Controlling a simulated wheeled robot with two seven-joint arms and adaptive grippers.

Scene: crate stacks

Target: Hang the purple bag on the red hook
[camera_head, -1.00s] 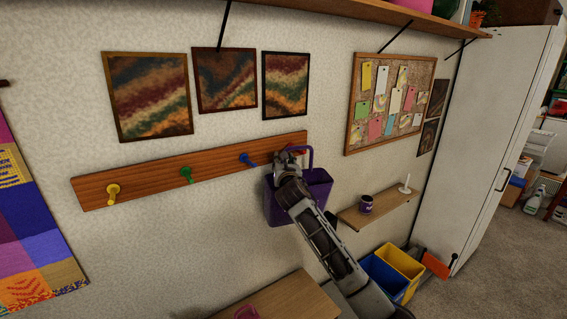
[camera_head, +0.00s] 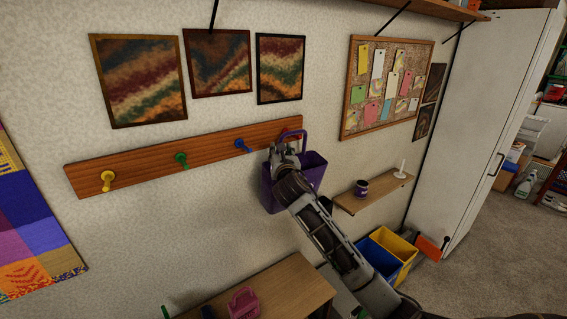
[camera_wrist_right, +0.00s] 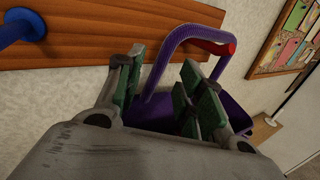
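The purple bag (camera_head: 312,172) hangs upright against the wall at the right end of the wooden rail. Its handle arches around the red hook (camera_wrist_right: 214,47), which shows just under the handle's top bar in the right wrist view; whether they touch I cannot tell. In the head view the red hook is mostly hidden by my arm and the handle. My right gripper (camera_wrist_right: 165,95) has its green-padded fingers apart, with one leg of the handle (camera_wrist_right: 160,65) between them.
The rail (camera_head: 130,170) also carries a yellow (camera_head: 108,179), a green (camera_head: 181,158) and a blue hook (camera_head: 242,146). A small shelf (camera_head: 375,192) with a mug and candle is to the right. A table (camera_head: 285,290) with a pink basket (camera_head: 244,303) stands below.

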